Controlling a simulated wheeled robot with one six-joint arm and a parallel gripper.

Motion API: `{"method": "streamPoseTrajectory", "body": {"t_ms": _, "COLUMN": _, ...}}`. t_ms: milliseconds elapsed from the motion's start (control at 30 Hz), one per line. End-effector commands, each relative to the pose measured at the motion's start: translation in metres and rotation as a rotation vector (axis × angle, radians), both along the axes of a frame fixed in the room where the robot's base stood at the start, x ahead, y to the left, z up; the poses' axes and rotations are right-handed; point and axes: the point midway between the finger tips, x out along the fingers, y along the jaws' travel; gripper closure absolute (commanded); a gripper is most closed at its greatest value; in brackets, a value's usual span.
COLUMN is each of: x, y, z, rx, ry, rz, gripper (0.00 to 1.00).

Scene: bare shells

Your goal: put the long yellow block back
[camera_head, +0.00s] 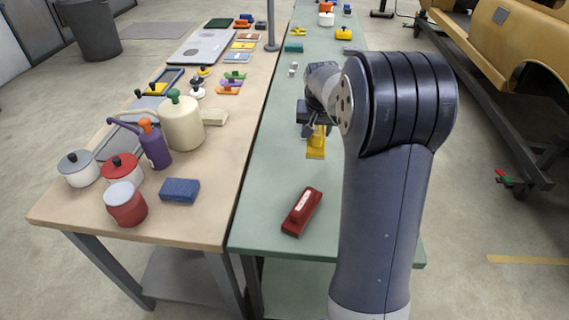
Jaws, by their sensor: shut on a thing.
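The long yellow block (316,148) is at the middle of the green table (277,183), below the end of my arm. My gripper (317,131) is shut on its upper part. Whether the block's underside touches the table or hangs just above it, I cannot tell. My arm hides the table to the right of it and part of the gripper.
A red block-like tool (301,212) lies near the green table's front edge. The tan table (222,195) on the left carries pots, a purple spray bottle (153,145), a cream canister (182,124) and a blue block (179,191). The green surface between is mostly clear.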

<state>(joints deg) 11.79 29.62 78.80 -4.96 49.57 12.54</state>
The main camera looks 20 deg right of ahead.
Motion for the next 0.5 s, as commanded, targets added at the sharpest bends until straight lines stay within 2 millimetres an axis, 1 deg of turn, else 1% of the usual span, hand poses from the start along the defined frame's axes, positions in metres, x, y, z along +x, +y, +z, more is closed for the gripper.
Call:
{"method": "streamPoseTrajectory", "body": {"t_ms": 33, "x": 0.005, "y": 0.001, "z": -0.001, "rx": -0.001, "ry": -0.003, "rz": -0.004, "gripper": 0.73}}
{"method": "streamPoseTrajectory", "body": {"t_ms": 167, "x": 0.011, "y": 0.002, "z": -0.005, "rx": -0.002, "ry": 0.000, "rz": -0.014, "gripper": 0.73}}
{"method": "streamPoseTrajectory", "body": {"t_ms": 267, "x": 0.012, "y": 0.002, "z": -0.020, "rx": -0.001, "ry": 0.002, "rz": -0.017, "gripper": 0.73}}
{"method": "streamPoseTrajectory", "body": {"t_ms": 400, "x": 0.012, "y": 0.002, "z": -0.046, "rx": -0.001, "ry": 0.001, "rz": -0.016, "gripper": 0.73}}
{"method": "streamPoseTrajectory", "body": {"t_ms": 500, "x": 0.012, "y": 0.002, "z": -0.058, "rx": -0.001, "ry": 0.000, "rz": -0.016, "gripper": 0.73}}
